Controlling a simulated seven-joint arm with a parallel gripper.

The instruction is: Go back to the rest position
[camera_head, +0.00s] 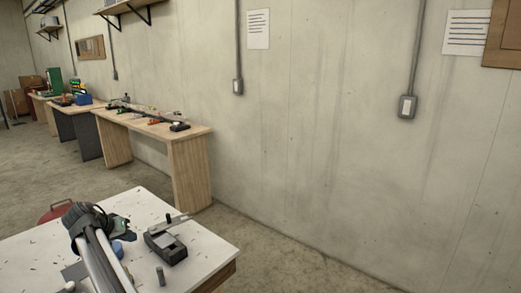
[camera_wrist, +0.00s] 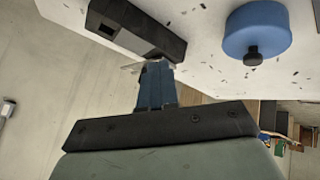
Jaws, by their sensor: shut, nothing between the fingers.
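My gripper (camera_wrist: 157,68) shows in the wrist view with its blue fingers together and nothing between them. In the head view my gripper (camera_head: 128,234) is over the white-topped table (camera_head: 45,250), partly hidden by my arm. In the wrist view the fingertips appear close to a dark block-shaped device (camera_wrist: 130,26); I cannot tell whether they touch. The device (camera_head: 165,243) also shows in the head view, right of my gripper. A blue round object with a black knob (camera_wrist: 258,27) lies to the right in the wrist view; the blue one (camera_head: 117,249) is half hidden in the head view.
A small grey cylinder (camera_head: 160,275) stands near the table's front. Dark flecks lie scattered on the tabletop. Wooden workbenches (camera_head: 190,165) line the concrete wall (camera_head: 320,120). The floor to the right is clear.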

